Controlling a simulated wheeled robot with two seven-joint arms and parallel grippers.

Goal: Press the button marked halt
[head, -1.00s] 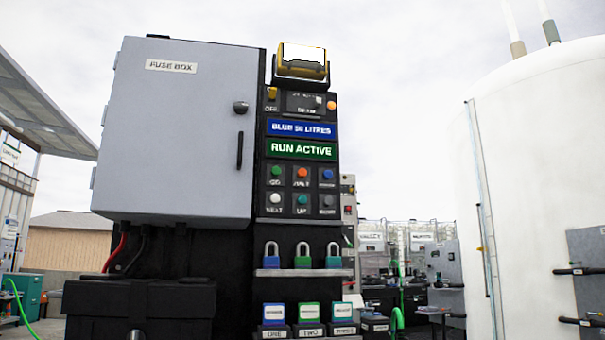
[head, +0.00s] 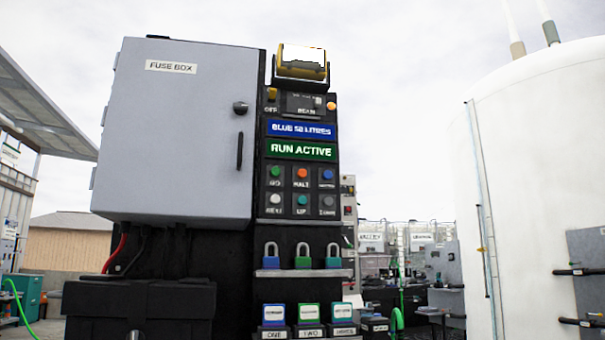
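The halt button (head: 302,173) is an orange-red round button in the top row of the button panel (head: 289,187), with the label HALT below it. A green button (head: 276,171) marked GO is to its left and a blue button (head: 327,174) to its right. In the lower row are a white button (head: 276,199), a teal button (head: 302,200) marked UP and a grey button (head: 327,201). A green display (head: 301,151) above reads RUN ACTIVE. A blue display (head: 301,130) reads BLUE 52 LITRES. Neither gripper is in the head view.
A grey fuse box (head: 178,130) with a knob and handle stands left of the panel. A yellow-framed lamp (head: 301,65) sits on top. Several padlocks (head: 303,256) stand on a shelf below. A white tank (head: 535,180) is at right. Nothing blocks the panel's front.

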